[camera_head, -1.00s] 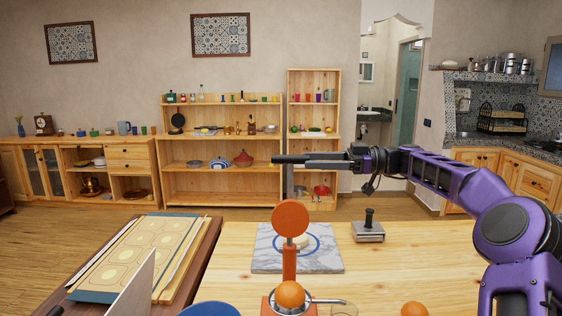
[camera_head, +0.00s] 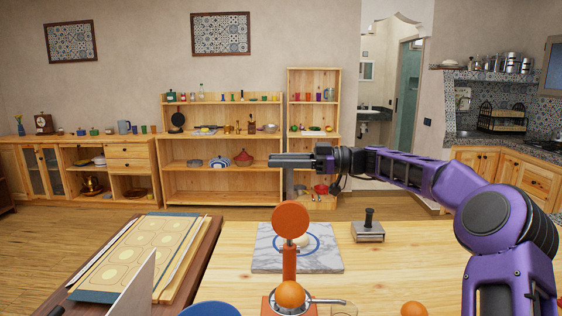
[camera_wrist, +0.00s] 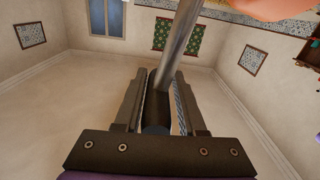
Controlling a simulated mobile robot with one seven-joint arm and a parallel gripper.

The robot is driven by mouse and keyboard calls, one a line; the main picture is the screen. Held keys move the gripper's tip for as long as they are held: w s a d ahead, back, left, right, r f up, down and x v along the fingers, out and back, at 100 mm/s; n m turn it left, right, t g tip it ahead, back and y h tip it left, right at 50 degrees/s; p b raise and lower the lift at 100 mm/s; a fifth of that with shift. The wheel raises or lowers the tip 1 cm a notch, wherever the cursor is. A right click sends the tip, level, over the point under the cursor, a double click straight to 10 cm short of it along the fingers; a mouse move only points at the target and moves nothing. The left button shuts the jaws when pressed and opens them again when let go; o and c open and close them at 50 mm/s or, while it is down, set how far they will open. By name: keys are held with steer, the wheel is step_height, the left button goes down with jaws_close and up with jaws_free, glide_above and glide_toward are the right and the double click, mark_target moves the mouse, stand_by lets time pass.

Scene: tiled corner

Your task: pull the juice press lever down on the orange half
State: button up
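The orange juice press (camera_head: 291,221) stands at the front of the wooden table, with a round orange disc above its base. An orange half (camera_head: 290,294) sits low on the press. The grey lever (camera_head: 288,182) stands upright behind the disc. My gripper (camera_head: 274,160) is at the lever's upper end, pointing left. In the wrist view, the lever's metal rod (camera_wrist: 180,40) and dark handle (camera_wrist: 157,104) pass between my two fingers (camera_wrist: 160,90). Narrow gaps show beside the handle near the finger bases; contact at the tips is unclear.
A marble board (camera_head: 268,262) lies behind the press. A metal tamper-like block (camera_head: 368,229) stands right of it. Another orange piece (camera_head: 414,309) is at the front right. A game board (camera_head: 141,252) lies at left. The table's right middle is clear.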

jaws_close()
steer(key=shift+f, duration=0.1)
stand_by(1.0)
